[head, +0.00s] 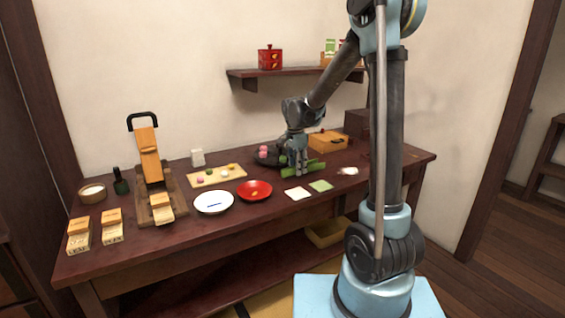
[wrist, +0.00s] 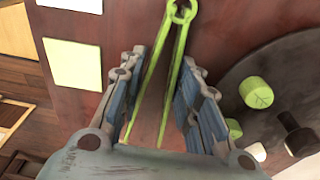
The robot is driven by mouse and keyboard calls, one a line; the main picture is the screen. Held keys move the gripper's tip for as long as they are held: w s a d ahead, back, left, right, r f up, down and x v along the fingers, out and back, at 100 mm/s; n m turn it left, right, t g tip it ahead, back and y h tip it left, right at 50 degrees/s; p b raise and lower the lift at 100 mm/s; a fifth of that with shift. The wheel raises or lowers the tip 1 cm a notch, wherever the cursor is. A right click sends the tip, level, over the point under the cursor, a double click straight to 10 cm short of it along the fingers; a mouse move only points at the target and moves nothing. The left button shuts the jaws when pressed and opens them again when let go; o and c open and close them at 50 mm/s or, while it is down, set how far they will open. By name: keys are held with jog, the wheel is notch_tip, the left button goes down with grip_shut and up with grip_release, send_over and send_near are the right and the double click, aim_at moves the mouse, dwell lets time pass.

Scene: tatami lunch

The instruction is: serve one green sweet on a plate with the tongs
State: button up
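The green tongs (wrist: 179,50) lie on the dark table, their joined end pointing away from my palm in the wrist view; they show as a green strip (head: 312,168) in the head view. My gripper (wrist: 163,62) is open, with its fingers on either side of the tongs' arms and a gap visible. It is low over the table in the head view (head: 298,168). A green sweet (wrist: 257,92) with a leaf mark sits on a dark round tray (wrist: 232,82); another green piece (wrist: 233,128) is partly hidden by a finger. A white plate (head: 213,209) and a red plate (head: 255,197) stand left.
A white square (head: 297,193) and a green square (head: 321,185) lie in front of my gripper. A wooden box (head: 328,141) stands behind right. A board with small sweets (head: 205,184) and a wooden press (head: 150,155) are left. A wall shelf (head: 295,71) hangs above.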

notch_tip(320, 180, up, 10)
jog(key=shift+f, duration=0.15)
dwell(0.4)
